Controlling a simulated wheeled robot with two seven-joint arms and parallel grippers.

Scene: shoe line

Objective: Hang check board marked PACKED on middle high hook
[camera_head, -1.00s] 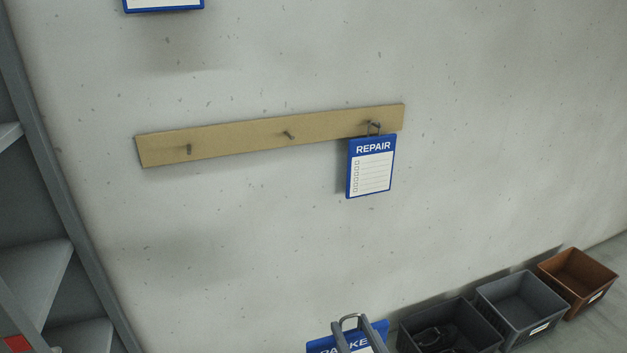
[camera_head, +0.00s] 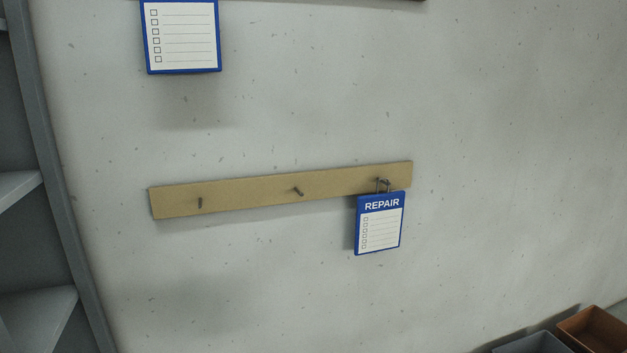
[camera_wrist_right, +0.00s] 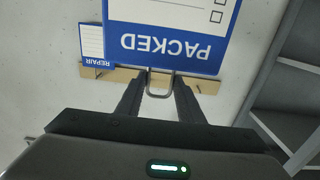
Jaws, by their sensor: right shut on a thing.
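The check board marked PACKED (camera_wrist_right: 170,40) is blue with a white checklist and shows upside down in the right wrist view. My right gripper (camera_wrist_right: 158,82) is shut on its wire loop (camera_wrist_right: 159,93). In the head view, a wooden rail (camera_head: 245,197) carries three hooks. Its left hook (camera_head: 200,202) and middle hook (camera_head: 298,191) are bare. The REPAIR board (camera_head: 379,224) hangs from its right hook. Another checklist board (camera_head: 181,38) is cut off by the top edge, so its title and support are hidden. Neither gripper shows in the head view.
Grey shelving (camera_head: 30,190) stands at the left edge. A grey bin (camera_head: 533,343) and a brown bin (camera_head: 596,331) sit at the lower right. A dark edge runs along the top of the head view. The wall around the rail is otherwise clear.

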